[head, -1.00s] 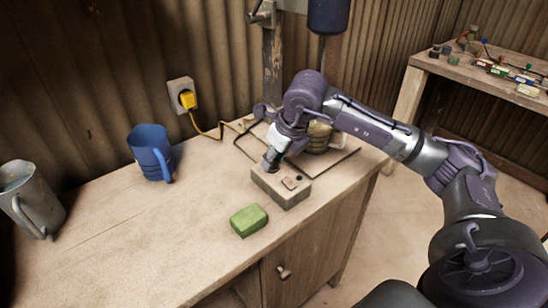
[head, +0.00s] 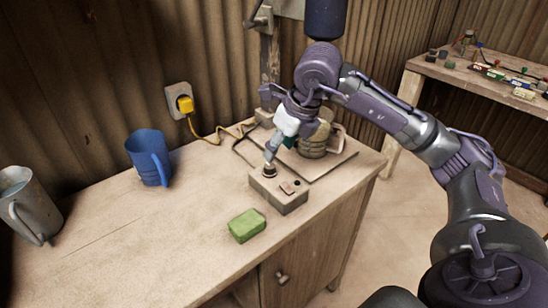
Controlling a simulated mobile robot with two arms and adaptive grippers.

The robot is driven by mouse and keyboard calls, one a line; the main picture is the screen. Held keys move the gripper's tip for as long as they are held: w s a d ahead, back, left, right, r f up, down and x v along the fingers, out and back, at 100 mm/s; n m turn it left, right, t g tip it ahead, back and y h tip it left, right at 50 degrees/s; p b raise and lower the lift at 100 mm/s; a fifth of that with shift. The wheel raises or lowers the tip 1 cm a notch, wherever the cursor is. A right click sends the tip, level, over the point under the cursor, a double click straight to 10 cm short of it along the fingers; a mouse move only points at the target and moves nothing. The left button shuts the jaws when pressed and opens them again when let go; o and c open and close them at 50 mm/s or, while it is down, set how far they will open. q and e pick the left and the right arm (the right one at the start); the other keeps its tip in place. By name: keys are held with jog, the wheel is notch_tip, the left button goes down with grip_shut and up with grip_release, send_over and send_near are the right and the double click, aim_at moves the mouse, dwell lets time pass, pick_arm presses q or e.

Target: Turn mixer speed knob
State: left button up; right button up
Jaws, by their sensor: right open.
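The speed control box (head: 284,197) is a small grey block on the wooden bench, with a dark round knob (head: 270,172) at its back left and a small switch plate on top. My right gripper (head: 270,157) points down just above the knob, its fingertips close to the knob's top. It is open, though the gap is hard to make out, and I cannot tell whether it touches the knob. The mixer (head: 324,22) shows as a dark cylinder on a post behind my arm, which partly hides it. My left gripper is not in view.
A green sponge (head: 247,225) lies in front of the box. A blue jug (head: 149,157) and a grey metal jug (head: 30,207) stand to the left. A yellow plug and cable (head: 186,104) come from the wall. The bench's middle left is clear.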

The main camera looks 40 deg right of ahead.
jog(key=v, duration=0.5)
jog(key=shift+r, duration=0.1)
jog(key=shift+s, duration=0.1)
dwell(0.4)
